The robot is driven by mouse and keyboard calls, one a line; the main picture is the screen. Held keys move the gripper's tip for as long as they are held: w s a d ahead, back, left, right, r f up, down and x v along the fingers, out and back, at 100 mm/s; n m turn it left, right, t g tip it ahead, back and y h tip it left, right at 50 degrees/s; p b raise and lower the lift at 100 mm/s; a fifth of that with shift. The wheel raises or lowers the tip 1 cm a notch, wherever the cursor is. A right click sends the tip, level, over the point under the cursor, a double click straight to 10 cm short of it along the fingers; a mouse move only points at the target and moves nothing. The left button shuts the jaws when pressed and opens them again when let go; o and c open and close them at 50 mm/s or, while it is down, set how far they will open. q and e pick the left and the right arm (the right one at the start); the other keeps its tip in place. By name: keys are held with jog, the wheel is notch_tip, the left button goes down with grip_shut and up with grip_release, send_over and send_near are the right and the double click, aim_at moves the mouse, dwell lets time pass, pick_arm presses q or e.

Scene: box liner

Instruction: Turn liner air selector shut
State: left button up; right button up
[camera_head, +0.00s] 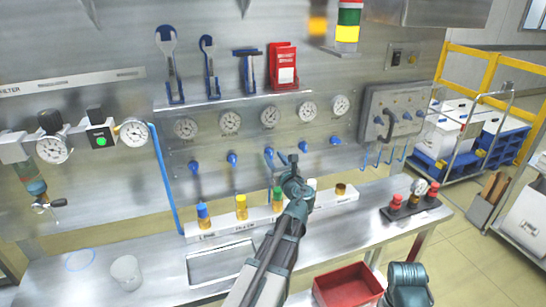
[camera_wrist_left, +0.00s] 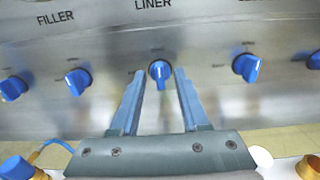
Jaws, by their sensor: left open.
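The liner selector, a blue knob (camera_wrist_left: 160,72) with a pale pointer mark, sits on the steel panel below the LINER lettering in the left wrist view. Its pointer mark stands close to vertical. My left gripper (camera_wrist_left: 159,80) is open, with one blue finger to each side of this knob. I cannot tell whether either finger touches it. In the head view my left gripper (camera_head: 287,162) is up at the row of blue knobs and the liner knob (camera_head: 268,152) shows just left of it. My right gripper is not in view.
Other blue knobs (camera_wrist_left: 77,81) (camera_wrist_left: 246,67) flank the liner knob, with gauges (camera_head: 270,117) above. A red bin (camera_head: 348,286) stands in front of the bench. A white cup (camera_head: 126,272) is at left.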

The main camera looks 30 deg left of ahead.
pick_arm(q)
jog(key=shift+x, duration=0.8)
grip_shut()
